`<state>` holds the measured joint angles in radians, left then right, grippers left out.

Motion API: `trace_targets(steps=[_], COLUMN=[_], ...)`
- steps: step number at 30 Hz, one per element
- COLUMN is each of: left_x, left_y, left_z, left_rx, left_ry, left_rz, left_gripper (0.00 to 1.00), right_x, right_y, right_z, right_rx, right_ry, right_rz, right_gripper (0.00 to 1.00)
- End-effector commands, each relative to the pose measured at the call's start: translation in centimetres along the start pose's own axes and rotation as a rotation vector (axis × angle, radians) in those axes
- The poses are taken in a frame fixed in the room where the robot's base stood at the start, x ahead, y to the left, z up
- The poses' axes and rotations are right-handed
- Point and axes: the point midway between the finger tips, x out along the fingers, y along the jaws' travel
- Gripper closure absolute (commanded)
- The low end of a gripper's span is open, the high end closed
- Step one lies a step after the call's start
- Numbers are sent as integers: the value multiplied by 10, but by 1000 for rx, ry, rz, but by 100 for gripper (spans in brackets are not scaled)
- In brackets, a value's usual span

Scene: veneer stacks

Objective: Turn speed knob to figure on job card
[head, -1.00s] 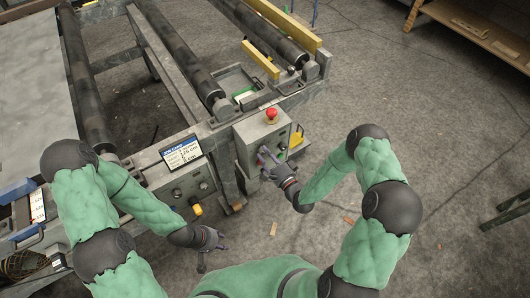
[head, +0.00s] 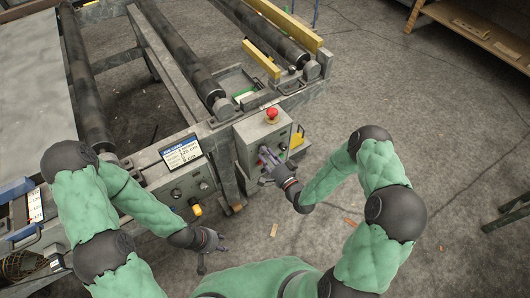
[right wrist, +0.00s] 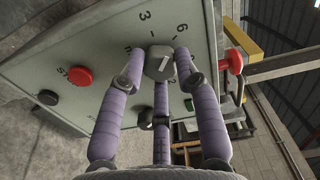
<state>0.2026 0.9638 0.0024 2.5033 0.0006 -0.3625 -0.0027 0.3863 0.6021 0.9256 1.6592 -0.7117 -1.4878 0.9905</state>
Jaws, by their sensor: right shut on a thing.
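The speed knob (right wrist: 160,63) is a dark grey knob with a white pointer mark, on a grey panel with printed figures; a 3 and a 6 can be read beyond it. My right gripper (right wrist: 158,66) is shut on the knob, its purple fingers around it. In the head view, my right gripper (head: 264,160) is at the front face of the control box (head: 252,136), and its fingers hide the knob. The job card (head: 181,153) is on the machine frame left of the box; its small print is hard to read. My left gripper (head: 211,250) is open and empty, below the lower panel.
A red mushroom button (head: 272,113) tops the control box. A red stop button (right wrist: 79,76) and a dark button (right wrist: 48,97) are beside the knob. A lower panel (head: 188,190) carries knobs and a yellow-ended part.

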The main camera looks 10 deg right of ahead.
Motion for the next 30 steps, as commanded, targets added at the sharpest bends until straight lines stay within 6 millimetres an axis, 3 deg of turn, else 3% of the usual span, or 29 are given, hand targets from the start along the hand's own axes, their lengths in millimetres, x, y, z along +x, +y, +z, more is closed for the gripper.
trace_targets(steps=[9,23,30], left_x=[10,11,19], left_y=[-4,-4,-7], left_z=[0,0,-1], left_rx=[0,0,0], left_ry=[0,0,0], left_rz=[0,0,0], left_gripper=[60,60,60], right_x=[0,0,0], right_y=[1,1,1], right_z=[0,0,1], right_rx=[-244,-301,-485], right_ry=[0,-1,-1], right_rz=[0,1,0], right_gripper=[91,91,91])
